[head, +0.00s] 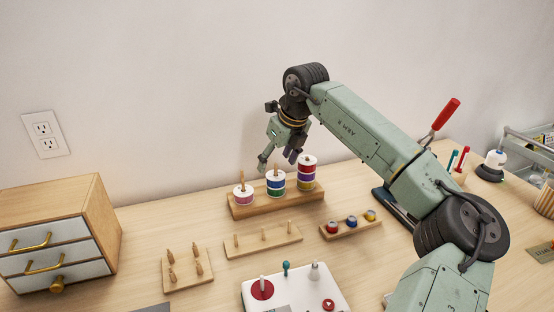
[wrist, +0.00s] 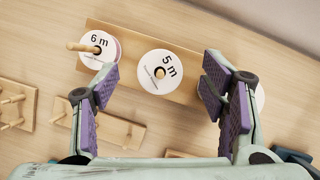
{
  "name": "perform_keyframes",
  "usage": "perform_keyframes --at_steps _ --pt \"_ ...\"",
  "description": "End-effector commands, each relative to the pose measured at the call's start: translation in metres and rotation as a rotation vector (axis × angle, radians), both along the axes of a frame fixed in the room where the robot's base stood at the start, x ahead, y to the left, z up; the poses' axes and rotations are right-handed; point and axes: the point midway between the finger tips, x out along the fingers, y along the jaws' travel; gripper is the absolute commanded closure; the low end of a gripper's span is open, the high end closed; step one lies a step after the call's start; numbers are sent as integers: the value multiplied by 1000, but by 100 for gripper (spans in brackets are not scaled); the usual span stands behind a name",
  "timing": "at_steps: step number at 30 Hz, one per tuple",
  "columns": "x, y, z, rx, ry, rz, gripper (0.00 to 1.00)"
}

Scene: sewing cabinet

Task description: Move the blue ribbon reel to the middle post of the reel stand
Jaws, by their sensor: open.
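The reel stand (head: 238,212) is a long wooden block with three posts carrying white-flanged reels. A pink reel (head: 243,196) is on its left post. On the middle post, the blue ribbon reel (head: 276,182) appears to sit on top of a green reel (head: 276,191). The right post holds a taller stack (head: 307,172) with red, yellow-green and purple bands. My gripper (head: 277,160) is open and empty above the middle stack. In the wrist view the top reel marked 5 m (wrist: 163,88) lies between and beyond my fingers. My right finger partly hides the right stack.
In front are a smaller empty three-peg rack (head: 240,251), a pegged block (head: 203,279) and a holder with red, blue and yellow bobbins (head: 333,235). A drawer cabinet (head: 57,232) is at left. A red-handled tool (head: 445,115) stands behind my arm.

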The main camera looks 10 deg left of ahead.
Motion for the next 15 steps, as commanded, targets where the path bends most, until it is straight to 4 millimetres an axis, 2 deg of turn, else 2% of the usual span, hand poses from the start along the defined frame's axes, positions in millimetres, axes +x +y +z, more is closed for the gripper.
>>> perform_keyframes --at_steps 9,15 --pt "-1 -1 3 -1 -1 0 33" --pt "-7 -10 32 0 -3 -1 33"
